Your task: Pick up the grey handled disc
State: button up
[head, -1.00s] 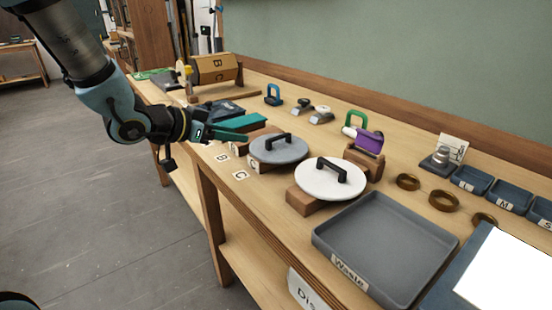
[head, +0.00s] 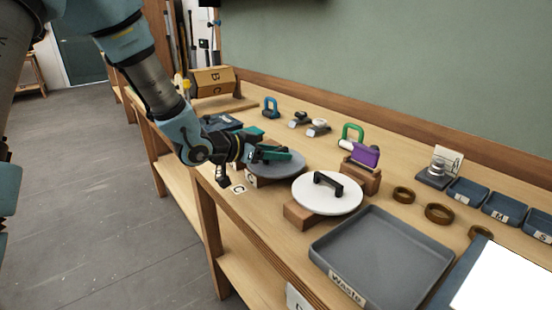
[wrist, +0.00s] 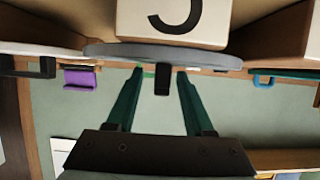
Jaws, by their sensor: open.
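The grey handled disc (head: 288,168) lies on a wooden block on the bench, partly covered by my gripper (head: 272,153) in the head view. In the wrist view, which looks upside down, the disc (wrist: 205,57) shows edge-on, and its dark handle (wrist: 162,84) sticks out between the two green fingers of my gripper (wrist: 160,73). The fingers are open, one on each side of the handle, with gaps visible. The head view hides the handle behind the gripper.
A white disc with a black handle (head: 328,196) stands close to the right on its own block. Beyond it are a grey Waste tray (head: 385,250), a purple-handled item (head: 364,155) and brown rings (head: 439,213). A letter C card (head: 238,189) lies near the bench's front edge.

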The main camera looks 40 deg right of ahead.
jog(key=shift+d, duration=0.2)
grip_shut()
dwell(0.3)
dwell(1.0)
